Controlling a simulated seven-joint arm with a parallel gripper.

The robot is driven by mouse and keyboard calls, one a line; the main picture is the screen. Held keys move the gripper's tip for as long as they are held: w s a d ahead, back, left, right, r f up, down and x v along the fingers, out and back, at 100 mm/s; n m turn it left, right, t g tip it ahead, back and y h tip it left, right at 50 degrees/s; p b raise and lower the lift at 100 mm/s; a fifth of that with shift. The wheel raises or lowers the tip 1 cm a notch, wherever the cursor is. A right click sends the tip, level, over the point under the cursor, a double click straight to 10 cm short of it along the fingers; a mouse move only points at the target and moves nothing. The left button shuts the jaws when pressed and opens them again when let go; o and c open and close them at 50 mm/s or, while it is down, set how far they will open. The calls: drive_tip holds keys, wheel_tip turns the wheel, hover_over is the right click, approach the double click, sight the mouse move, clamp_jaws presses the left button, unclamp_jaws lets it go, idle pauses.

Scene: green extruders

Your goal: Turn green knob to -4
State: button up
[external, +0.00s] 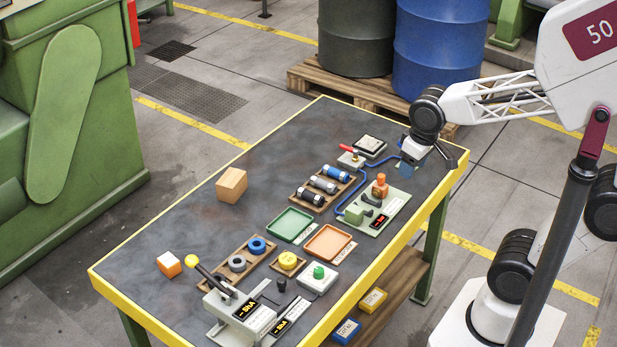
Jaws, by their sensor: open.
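A green knob (318,271) sits on top of a small white box (317,285) near the front right of the table. A small pale label lies beside the box; I cannot read any number on it. My gripper (436,160) is open at the far right corner of the table, well away from the green knob. Its fingers are small and partly hidden in this view. Nothing shows held in it.
A pale green fixture (393,208) lies between gripper and knob.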

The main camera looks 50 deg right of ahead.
drive_tip(key=w+a+f+m+g, duration=0.1)
drive_tip(key=w+a+f, duration=0.85)
drive_tip(key=a, duration=0.25)
drive_tip(key=g, duration=0.1)
hover_over(319, 272)
drive_tip(key=shift+m+h, duration=0.3)
drive_tip(key=f, duration=0.9)
drive_tip(key=shift+a, duration=0.25)
drive_tip(key=shift+f, duration=0.1)
drive_tip(key=shift+d+f, duration=0.2)
drive_tip(key=shift+f, duration=3.6)
drive_tip(key=c, duration=0.9)
